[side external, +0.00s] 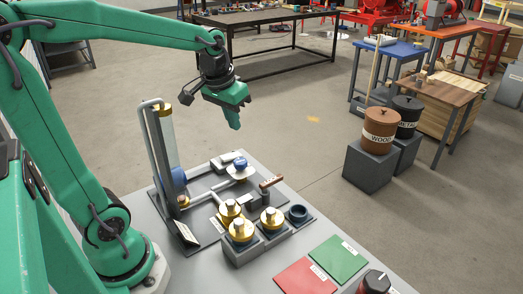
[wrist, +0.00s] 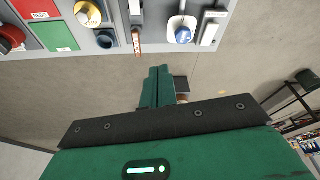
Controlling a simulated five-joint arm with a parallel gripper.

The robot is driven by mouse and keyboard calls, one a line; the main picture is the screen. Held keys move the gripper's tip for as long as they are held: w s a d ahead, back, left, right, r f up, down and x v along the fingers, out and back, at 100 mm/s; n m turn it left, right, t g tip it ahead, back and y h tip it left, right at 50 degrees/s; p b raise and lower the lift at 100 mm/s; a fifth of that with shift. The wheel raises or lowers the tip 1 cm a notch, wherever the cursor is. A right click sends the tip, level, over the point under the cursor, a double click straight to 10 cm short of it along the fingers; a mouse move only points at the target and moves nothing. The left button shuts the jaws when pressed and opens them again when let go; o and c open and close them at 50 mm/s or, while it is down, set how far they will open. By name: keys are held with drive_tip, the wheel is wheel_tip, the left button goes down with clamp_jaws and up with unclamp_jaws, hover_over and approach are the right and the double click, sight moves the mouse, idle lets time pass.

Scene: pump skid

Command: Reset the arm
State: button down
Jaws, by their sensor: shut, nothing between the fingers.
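My gripper (side external: 236,118) is at the end of my green arm, raised above the floor just beyond the far edge of the bench. Its fingers are shut together with nothing between them and point down. In the wrist view the closed green fingers (wrist: 158,88) show in the middle, over bare floor. The grey bench (side external: 232,276) stands below with the pump skid (side external: 190,222) on it. My gripper is clear of the skid and touches nothing.
A tall clear cylinder (side external: 168,135) stands upright at the skid's left. Several brass-topped parts (side external: 241,231), a brown-handled lever (side external: 271,181) and a blue knob (side external: 240,163) sit on the skid. Red (side external: 306,277) and green (side external: 338,259) mats lie front right. Bins (side external: 380,130) stand beyond.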

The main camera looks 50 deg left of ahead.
drive_tip(key=s+d+m+t, duration=0.2)
drive_tip(key=s+d, duration=0.5)
drive_tip(key=s, duration=0.4)
drive_tip(key=shift+s+d+r+m+h, duration=0.15)
drive_tip(key=shift+d+r+m+h, duration=0.05)
drive_tip(key=shift+m+h, duration=0.1)
